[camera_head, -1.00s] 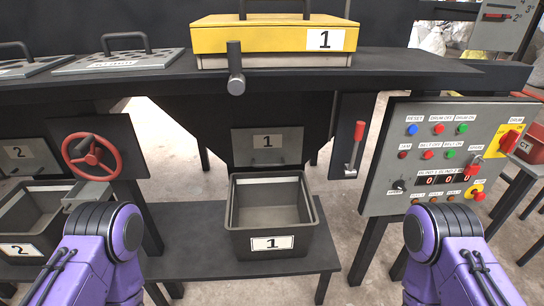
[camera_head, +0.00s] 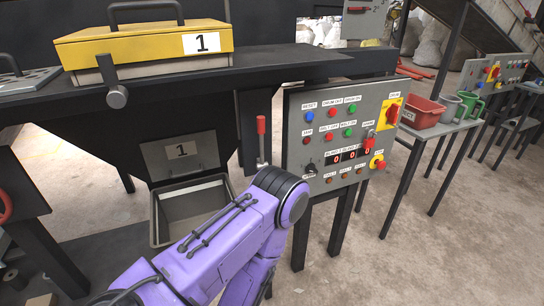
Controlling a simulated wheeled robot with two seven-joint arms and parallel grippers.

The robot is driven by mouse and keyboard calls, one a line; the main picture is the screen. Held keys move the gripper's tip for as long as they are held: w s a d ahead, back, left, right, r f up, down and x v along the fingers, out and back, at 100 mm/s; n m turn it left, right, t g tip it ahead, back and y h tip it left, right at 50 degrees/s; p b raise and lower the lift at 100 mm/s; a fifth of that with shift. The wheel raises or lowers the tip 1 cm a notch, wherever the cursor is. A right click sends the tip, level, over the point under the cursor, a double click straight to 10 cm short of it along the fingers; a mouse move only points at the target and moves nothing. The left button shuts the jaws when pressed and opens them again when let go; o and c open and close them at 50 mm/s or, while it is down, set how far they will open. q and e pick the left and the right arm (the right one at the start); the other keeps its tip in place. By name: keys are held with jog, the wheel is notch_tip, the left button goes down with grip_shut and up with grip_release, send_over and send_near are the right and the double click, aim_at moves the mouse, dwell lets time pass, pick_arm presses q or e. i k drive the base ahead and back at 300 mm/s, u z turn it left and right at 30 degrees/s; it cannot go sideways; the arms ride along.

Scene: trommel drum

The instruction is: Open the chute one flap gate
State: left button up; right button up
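The chute one flap gate (camera_head: 182,156), a grey plate labelled 1, lies across the lower front of the dark chute. It looks shut. A lever with a red handle (camera_head: 261,127) stands upright just right of the chute, on a dark plate. A grey bin (camera_head: 155,220) sits below the flap, its front partly hidden by my arm. One purple arm of mine reaches from the bottom left up to the middle, its rounded joint just below the lever. I cannot tell which arm it is. Neither gripper's fingers show.
A yellow box labelled 1 (camera_head: 140,48) with a handle stands on the dark bench above. A button panel (camera_head: 345,130) is right of the lever. A red tub (camera_head: 422,112) stands on a side table farther right. Open floor lies at the lower right.

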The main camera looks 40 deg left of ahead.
aim_at(182, 155)
jog(key=z, duration=0.65)
jog(key=k, duration=1.1)
jog(key=u, duration=1.75)
jog(key=i, duration=0.3)
jog(key=z, duration=0.15)
